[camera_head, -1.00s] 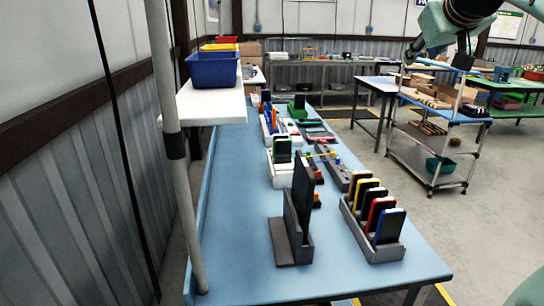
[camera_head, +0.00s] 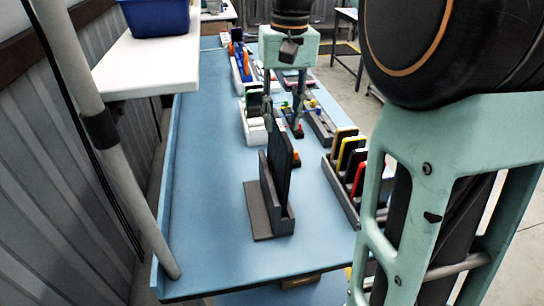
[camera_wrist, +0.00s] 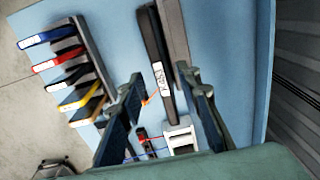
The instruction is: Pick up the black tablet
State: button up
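The black tablet (camera_head: 281,163) stands on edge in a dark grey L-shaped holder (camera_head: 264,205) on the blue table. In the wrist view the tablet (camera_wrist: 157,55) shows as a long dark slab with a white label at its near end, beside the grey holder wall (camera_wrist: 173,30). My gripper (camera_head: 282,126) is open above the table, close to the tablet's far upper end in the head view. In the wrist view its two fingers (camera_wrist: 162,82) appear to either side of the labelled end. The gap in depth, and any contact, cannot be told.
A grey rack (camera_head: 343,190) with several coloured phone-like items stands right of the tablet, partly behind my arm. Racks and small items (camera_wrist: 180,136) lie beyond the gripper. A pole (camera_head: 98,130) and white shelf (camera_head: 140,60) border the left. The table's left strip is clear.

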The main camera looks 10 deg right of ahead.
aim_at(279, 147)
notch_tip(279, 147, down, 3)
jog(key=shift+s+r, duration=0.1)
jog(key=shift+r, duration=0.1)
jog(key=shift+w+a+f, duration=0.15)
jog(key=shift+f, duration=1.3)
jog(key=shift+w+a+f, duration=0.1)
jog(key=shift+w+f, duration=0.05)
jog(key=shift+f, duration=1.25)
grip_shut()
